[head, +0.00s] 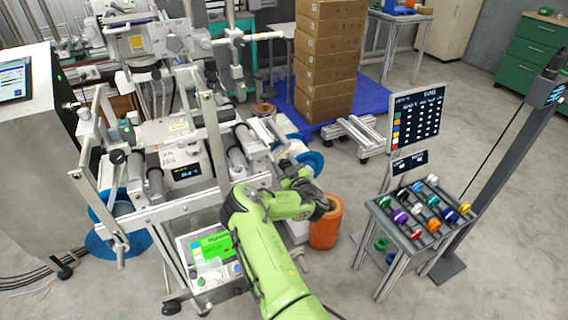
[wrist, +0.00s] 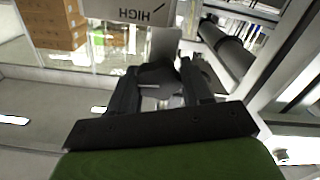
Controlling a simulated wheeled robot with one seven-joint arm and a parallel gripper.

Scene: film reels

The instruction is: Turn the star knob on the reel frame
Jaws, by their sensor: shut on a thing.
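The reel frame (head: 190,208) is a light metal stand with rollers, at the left centre of the head view. My gripper (head: 290,170) is at its right side, seen from behind and partly covered by my wrist. In the wrist view my gripper (wrist: 163,72) has its two black fingers on either side of a dark grey piece, the star knob (wrist: 153,76). The fingers are shut on it. The knob's lobes and how far it is turned cannot be made out. In the head view my arm hides the knob.
A grey plate (wrist: 164,44) and an upside-down "HIGH" sign (wrist: 143,12) are just beyond the fingers. A dark roller (wrist: 226,48) lies close on the right. An orange drum (head: 326,228) stands beside my wrist. A rack of coloured spools (head: 372,208) is farther right, with open floor between.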

